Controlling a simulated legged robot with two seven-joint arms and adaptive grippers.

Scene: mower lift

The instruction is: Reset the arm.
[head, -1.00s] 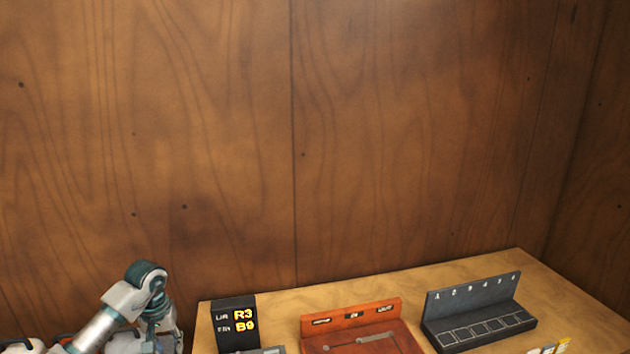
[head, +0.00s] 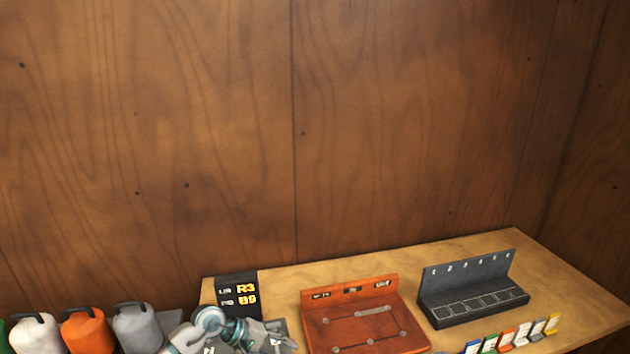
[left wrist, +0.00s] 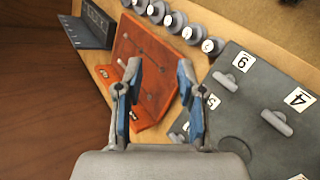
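My left gripper (left wrist: 160,75) is open and empty in the left wrist view, its two fingers apart with blue inner pads. Behind the fingers lies the orange-red board (left wrist: 142,65). In the head view my left arm comes in at the bottom left, and its wrist and gripper (head: 284,341) reach in front of the dark display box (head: 236,288), which reads R3 and B9. The gripper is left of the orange-red board (head: 350,322) in that view. My right arm and gripper are not in view.
A dark numbered rack (head: 470,300) stands right on the wooden table (head: 560,290). Several coloured tags (head: 507,338) line the front. The left wrist view shows a grey panel with numbered labels (left wrist: 250,110) and several grey cylinders (left wrist: 172,20).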

